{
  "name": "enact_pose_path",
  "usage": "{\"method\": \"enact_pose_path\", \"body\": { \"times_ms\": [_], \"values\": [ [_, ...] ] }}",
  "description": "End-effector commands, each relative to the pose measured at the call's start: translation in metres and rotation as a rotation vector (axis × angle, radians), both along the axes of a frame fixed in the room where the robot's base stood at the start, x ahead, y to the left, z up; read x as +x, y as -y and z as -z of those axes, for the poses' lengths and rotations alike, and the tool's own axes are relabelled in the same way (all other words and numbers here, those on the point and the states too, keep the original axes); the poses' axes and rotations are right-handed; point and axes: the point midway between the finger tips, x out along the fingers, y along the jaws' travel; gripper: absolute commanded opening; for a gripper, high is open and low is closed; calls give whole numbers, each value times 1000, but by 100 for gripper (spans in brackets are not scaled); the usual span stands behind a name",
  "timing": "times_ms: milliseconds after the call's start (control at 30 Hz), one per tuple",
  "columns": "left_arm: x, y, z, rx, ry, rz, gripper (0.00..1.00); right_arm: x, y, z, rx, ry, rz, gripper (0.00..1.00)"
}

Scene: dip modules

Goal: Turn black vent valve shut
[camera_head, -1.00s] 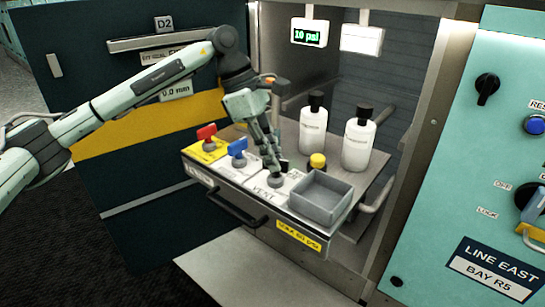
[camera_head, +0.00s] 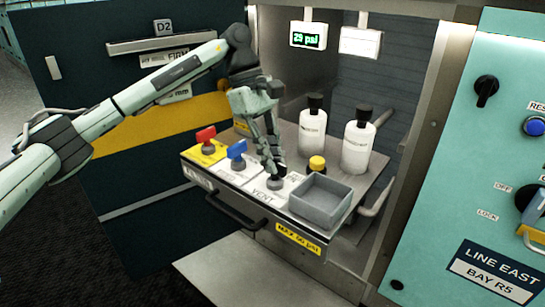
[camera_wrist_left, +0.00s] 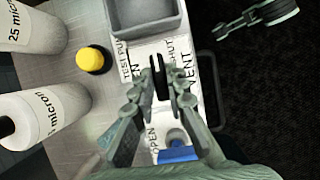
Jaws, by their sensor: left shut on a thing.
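The black vent valve (camera_wrist_left: 161,80) stands on the white VENT label in the left wrist view, with its narrow handle between my left fingertips. Its grey round base (camera_head: 275,184) shows below the fingers in the head view; the fingers hide most of the handle there. My left gripper (camera_head: 271,168) reaches down from above and is shut on the handle; it also shows in the left wrist view (camera_wrist_left: 162,76). The handle lies near the SHUT and OPEN lettering, but I cannot tell its exact setting. A pale green gripper-like part, probably my right gripper (camera_wrist_left: 232,24), shows over the dark floor.
A red valve (camera_head: 206,135) and a blue valve (camera_head: 237,149) stand left of the vent valve. A yellow button (camera_head: 317,163), a grey open tray (camera_head: 321,199) and two white bottles (camera_head: 312,127) (camera_head: 358,145) are to the right. The lit display (camera_head: 308,36) appears to read 29 psi.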

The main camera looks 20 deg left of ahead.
Motion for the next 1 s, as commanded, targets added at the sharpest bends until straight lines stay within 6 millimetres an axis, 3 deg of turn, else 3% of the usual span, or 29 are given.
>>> {"method": "enact_pose_path", "body": {
  "times_ms": [200, 233, 400, 767, 1000],
  "values": [
    [0, 1, -1, -2, 2, 2, 0, 1, 0, -1, 1, 1, 1, 40],
    [0, 1, -1, -2, 2, 2, 16, 1, 0, -1, 0, 1, 1, 40],
    [0, 0, -1, -1, 2, 1, 34, 1, 0, -1, 0, 3, 3, 40],
    [1, -2, -6, -1, 2, -1, 34, 1, 1, -2, 2, 3, 7, 40],
    [8, -17, -47, -2, 4, -2, 34, 1, 1, -1, 0, 1, 5, 40]
  ]
}}
